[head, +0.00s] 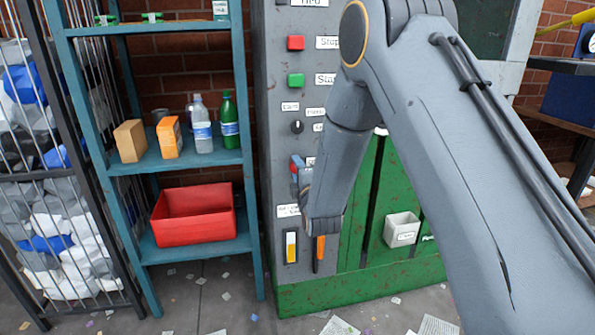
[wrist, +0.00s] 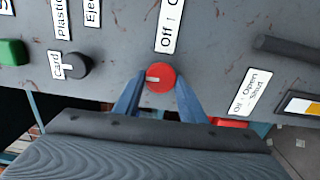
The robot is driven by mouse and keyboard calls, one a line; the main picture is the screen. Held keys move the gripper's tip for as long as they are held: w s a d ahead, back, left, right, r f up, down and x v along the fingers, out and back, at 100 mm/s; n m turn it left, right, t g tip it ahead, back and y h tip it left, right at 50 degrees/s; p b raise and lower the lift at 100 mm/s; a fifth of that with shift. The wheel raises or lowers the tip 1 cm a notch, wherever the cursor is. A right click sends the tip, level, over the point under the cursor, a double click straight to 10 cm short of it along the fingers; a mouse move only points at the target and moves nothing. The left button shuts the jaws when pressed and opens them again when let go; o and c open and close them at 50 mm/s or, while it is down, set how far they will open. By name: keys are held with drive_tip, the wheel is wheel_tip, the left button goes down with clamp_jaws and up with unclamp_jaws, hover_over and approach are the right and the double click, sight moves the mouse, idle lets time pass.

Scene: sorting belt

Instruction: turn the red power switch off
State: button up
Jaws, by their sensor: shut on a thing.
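The red power switch is a round red knob (wrist: 161,77) with a white mark on its face. In the wrist view the mark points to the picture's left. A white label beginning "Off" (wrist: 171,25) sits beside the knob, its other end cut off by the frame. My gripper (wrist: 160,85) has one blue finger on each side of the knob and is shut on it. In the head view my gripper (head: 299,172) is against the grey panel (head: 273,120), and my arm hides much of the knob.
The panel also carries a red stop button (head: 295,43), a green start button (head: 295,80), a small black knob (head: 297,127) and a lever with an orange handle (head: 320,248). Left stands a blue shelf (head: 110,170) with bottles, boxes and a red bin (head: 193,215).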

drive_tip(key=o, duration=1)
drive_tip(key=v, duration=0.7)
drive_tip(key=shift+s, duration=0.4)
drive_tip(key=shift+d, duration=0.15)
